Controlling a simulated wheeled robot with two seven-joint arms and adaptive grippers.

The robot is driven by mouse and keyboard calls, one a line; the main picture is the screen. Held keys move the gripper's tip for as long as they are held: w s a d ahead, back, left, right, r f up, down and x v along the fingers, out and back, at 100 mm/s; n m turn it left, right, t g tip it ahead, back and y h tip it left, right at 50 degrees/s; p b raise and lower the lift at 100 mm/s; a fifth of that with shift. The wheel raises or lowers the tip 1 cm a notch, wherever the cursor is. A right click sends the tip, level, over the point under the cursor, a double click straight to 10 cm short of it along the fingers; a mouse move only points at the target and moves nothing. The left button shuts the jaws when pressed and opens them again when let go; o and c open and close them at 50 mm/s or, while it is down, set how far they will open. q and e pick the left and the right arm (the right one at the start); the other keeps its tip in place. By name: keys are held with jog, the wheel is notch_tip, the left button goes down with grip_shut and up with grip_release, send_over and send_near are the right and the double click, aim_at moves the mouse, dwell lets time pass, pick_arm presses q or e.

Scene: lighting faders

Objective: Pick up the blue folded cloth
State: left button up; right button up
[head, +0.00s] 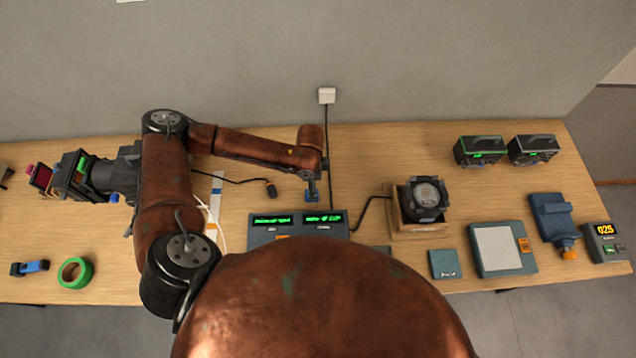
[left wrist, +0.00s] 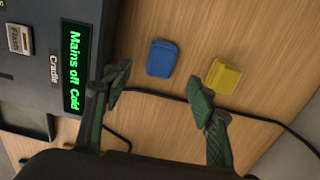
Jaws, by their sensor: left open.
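The blue folded cloth (left wrist: 162,58) lies on the wooden table as a small rounded block in the left wrist view. A small blue patch (head: 312,197), apparently the same cloth, shows behind the console in the head view. My left gripper (left wrist: 160,84) is open and empty, its two green fingers spread. In the wrist picture the cloth lies just beyond the fingertips, between their lines; no contact shows. In the head view the left gripper (head: 311,185) is small and partly hidden by the arm. My right gripper is not in view.
A similar yellow block (left wrist: 224,76) lies right of the cloth, close to one finger. The console (head: 262,236) with green displays stands beside the cloth. A black cable (left wrist: 262,117) crosses the table under the fingers. A lamp in a wooden box (head: 402,219) stands to the right.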

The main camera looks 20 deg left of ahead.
pick_arm(q)
jog(key=shift+s+f, duration=0.25)
jog(key=shift+f, duration=0.2)
jog(key=shift+s+f, duration=0.45)
jog(key=shift+f, duration=0.1)
jog(key=f, duration=0.1)
jog(key=w+f, duration=0.1)
jog(key=f+p, duration=0.1)
jog(key=shift+w+a, duration=0.1)
jog(key=shift+w, duration=0.15)
notch_tip(320, 180, down, 2)
jog(key=shift+s+a, duration=0.1)
jog(key=shift+s, duration=0.1)
jog(key=shift+w+f, duration=0.1)
jog(key=shift+w, duration=0.1)
jog(key=shift+c, duration=0.4)
jog(key=shift+s, duration=0.1)
jog(key=c, duration=0.5)
jog(key=shift+c, duration=0.9)
jog(key=c, duration=0.4)
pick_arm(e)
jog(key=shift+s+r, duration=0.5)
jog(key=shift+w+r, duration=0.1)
